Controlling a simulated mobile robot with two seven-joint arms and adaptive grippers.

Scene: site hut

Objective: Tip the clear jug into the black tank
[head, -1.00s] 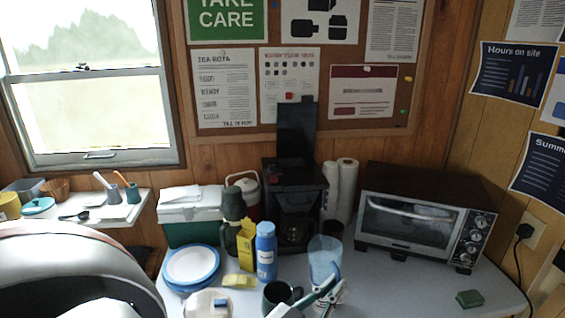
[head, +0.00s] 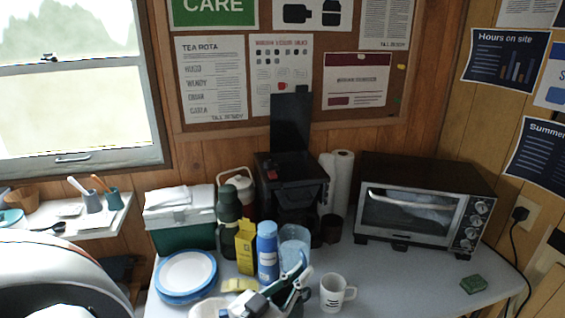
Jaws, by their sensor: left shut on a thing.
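The clear jug (head: 294,236) is a pale blue see-through vessel, about upright, just right of the blue bottle. My left gripper (head: 300,276) is shut on it from the front and hides its lower part. I cannot tell whether its base is clear of the table. The black tank (head: 291,166) is on top of the black coffee maker (head: 302,198) behind the jug, with its tall lid (head: 291,122) standing open. The jug is lower than the tank and in front of it. The tank's inside is hidden. My right gripper is out of view.
A blue bottle (head: 267,252), yellow box (head: 245,246) and green flask (head: 229,215) stand close left of the jug. A white mug (head: 333,294) stands to its right. Paper rolls (head: 342,185) and a toaster oven (head: 420,205) are farther right. The table's front right is mostly clear.

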